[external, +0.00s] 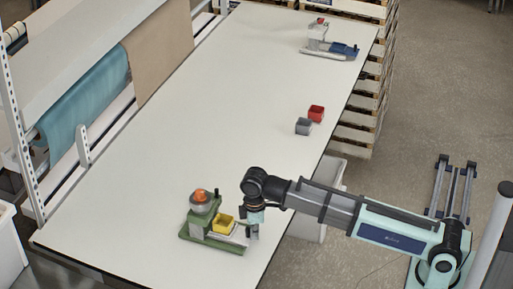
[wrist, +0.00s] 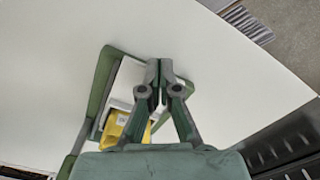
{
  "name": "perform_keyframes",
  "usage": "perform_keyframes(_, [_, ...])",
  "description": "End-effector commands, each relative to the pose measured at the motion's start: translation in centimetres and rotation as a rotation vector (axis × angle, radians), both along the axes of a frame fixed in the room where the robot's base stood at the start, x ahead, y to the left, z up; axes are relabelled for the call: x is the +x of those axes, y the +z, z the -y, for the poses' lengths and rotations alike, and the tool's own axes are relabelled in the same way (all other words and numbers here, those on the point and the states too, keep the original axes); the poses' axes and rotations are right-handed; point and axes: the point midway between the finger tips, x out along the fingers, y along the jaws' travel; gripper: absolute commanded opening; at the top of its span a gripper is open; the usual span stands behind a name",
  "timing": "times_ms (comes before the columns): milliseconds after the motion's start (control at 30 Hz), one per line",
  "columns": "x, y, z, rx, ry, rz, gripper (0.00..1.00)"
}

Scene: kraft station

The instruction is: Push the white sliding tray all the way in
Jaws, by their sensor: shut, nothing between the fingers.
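The white sliding tray (external: 238,234) sits on the green-based station at the near end of the table. A yellow bin (external: 223,225) stands on it. In the wrist view the tray (wrist: 126,78) shows beside the fingers, with the yellow bin (wrist: 113,128) partly hidden behind my gripper. My gripper (external: 252,236) is shut and empty at the tray's right end. Its closed fingertips (wrist: 159,66) also show in the wrist view. I cannot tell whether they touch the tray.
The green station (external: 201,222) carries an orange item (external: 199,195) on top. Red (external: 316,113) and grey (external: 303,126) bins stand mid-table near the right edge. A second station (external: 328,50) with a blue bin stands at the far end. Much of the table (external: 190,120) is clear.

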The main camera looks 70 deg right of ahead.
Motion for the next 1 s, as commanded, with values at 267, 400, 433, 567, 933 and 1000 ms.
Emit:
perform_keyframes(267, [1.0, 0.0, 0.0, 0.0, 0.0, 0.001, 0.0])
perform_keyframes(400, [1.4, 0.0, 0.1, 0.0, 0.0, 0.001, 0.0])
perform_keyframes(433, [1.4, 0.0, 0.1, 0.0, 0.0, 0.001, 0.0])
perform_keyframes(567, [1.5, 0.0, 0.1, 0.0, 0.0, 0.001, 0.0])
perform_keyframes(933, [1.6, 0.0, 0.1, 0.0, 0.0, 0.0, 0.0])
perform_keyframes(1000, [1.8, 0.0, 0.1, 0.0, 0.0, 0.0, 0.0])
